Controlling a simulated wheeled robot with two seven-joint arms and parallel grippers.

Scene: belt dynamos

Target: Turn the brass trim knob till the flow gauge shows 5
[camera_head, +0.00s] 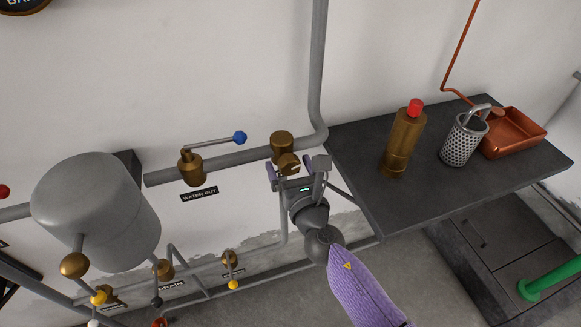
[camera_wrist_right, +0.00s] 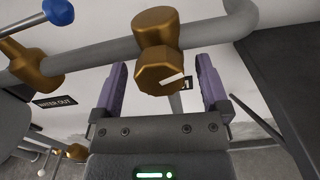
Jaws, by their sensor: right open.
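The brass trim knob (camera_head: 289,163) is faceted and sits on a brass valve body (camera_head: 281,143) on the grey wall pipe. In the right wrist view the knob (camera_wrist_right: 158,78) has a white mark on its face, right of centre. My right gripper (camera_head: 294,168) is open, its two purple-lined fingers on either side of the knob. In the wrist view gaps show between the knob and both fingers (camera_wrist_right: 162,80). I cannot make out a flow gauge reading; only the lower edge of a dark round gauge (camera_head: 22,5) shows at the top left. My left gripper is not in view.
A brass valve (camera_head: 191,168) with a blue-tipped lever stands left on the same pipe, beyond it a grey tank (camera_head: 95,210). A dark table (camera_head: 400,215) at the right holds a brass bottle (camera_head: 403,142), a perforated canister (camera_head: 463,140) and a copper tray (camera_head: 515,150).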

